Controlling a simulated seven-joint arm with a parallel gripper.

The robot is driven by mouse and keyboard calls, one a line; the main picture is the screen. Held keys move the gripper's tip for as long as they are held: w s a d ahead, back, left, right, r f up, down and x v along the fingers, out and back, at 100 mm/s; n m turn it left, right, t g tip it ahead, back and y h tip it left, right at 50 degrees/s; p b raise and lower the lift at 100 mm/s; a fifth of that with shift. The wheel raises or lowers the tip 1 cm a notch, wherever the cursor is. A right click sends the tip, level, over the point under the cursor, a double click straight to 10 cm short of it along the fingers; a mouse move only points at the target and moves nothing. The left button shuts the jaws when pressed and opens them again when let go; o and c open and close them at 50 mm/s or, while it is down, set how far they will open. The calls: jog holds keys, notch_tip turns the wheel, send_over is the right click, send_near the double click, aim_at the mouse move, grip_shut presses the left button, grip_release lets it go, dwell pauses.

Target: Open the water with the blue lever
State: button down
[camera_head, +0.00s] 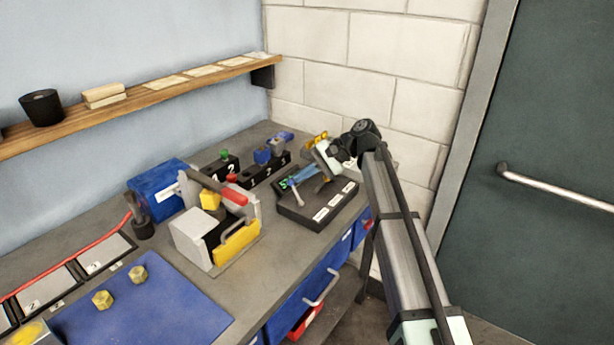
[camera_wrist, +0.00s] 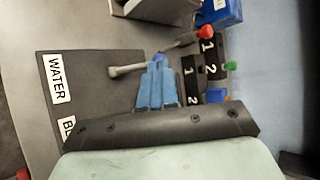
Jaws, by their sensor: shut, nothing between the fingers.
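My gripper (camera_head: 293,181) is shut and empty, its light blue fingers low over the dark valve panel (camera_head: 303,216) at the right end of the bench. The panel also shows in the wrist view (camera_wrist: 90,70), with a white WATER label (camera_wrist: 57,78) and a second label partly hidden by my gripper. A pale grey lever-like rod (camera_wrist: 127,70) stands beside the fingertips (camera_wrist: 157,62). A small blue part is at the fingertips; I cannot tell whether it belongs to a lever or whether they touch. No blue lever shows clearly.
Black blocks numbered 1 and 2 (camera_wrist: 190,87) carry red, green and blue parts behind the panel. A grey-and-yellow fixture with a red-ended handle (camera_head: 235,195) stands to the left. A blue box (camera_head: 157,190) and blue mat (camera_head: 150,305) lie farther left. A block wall is close behind.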

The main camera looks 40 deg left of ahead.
jog(key=shift+a, duration=0.2)
dwell(0.4)
jog(key=shift+r, duration=0.85)
jog(key=v, duration=1.4)
jog(key=d+f+m+t+h, duration=0.1)
jog(key=d+f, duration=0.5)
jog(key=f, duration=0.6)
jog(key=d+f+m+t, duration=0.1)
jog(key=d+f, duration=0.6)
jog(key=f, duration=0.6)
jog(key=d+f+m+h, duration=0.15)
jog(key=d+f, duration=0.45)
jog(key=f, duration=0.6)
jog(key=s+d+f+m+h, duration=0.1)
jog(key=s+d+f, duration=0.4)
jog(key=d+f, duration=0.35)
jog(key=s+d+f+h, duration=0.1)
jog(key=s+d+f, duration=0.4)
jog(key=d+f, duration=0.4)
jog(key=s+d+f+h, duration=0.1)
jog(key=s+d+f, duration=0.4)
jog(key=s, duration=0.5)
jog(key=s+d+f+n+g+h, duration=0.1)
jog(key=s+d+f, duration=0.4)
jog(key=s, duration=0.5)
jog(key=s+d+f+h, duration=0.1)
jog(key=s+d+f, duration=0.4)
jog(key=s+d, duration=0.4)
jog(key=shift+s+h, duration=0.35)
jog(key=shift+s, duration=0.4)
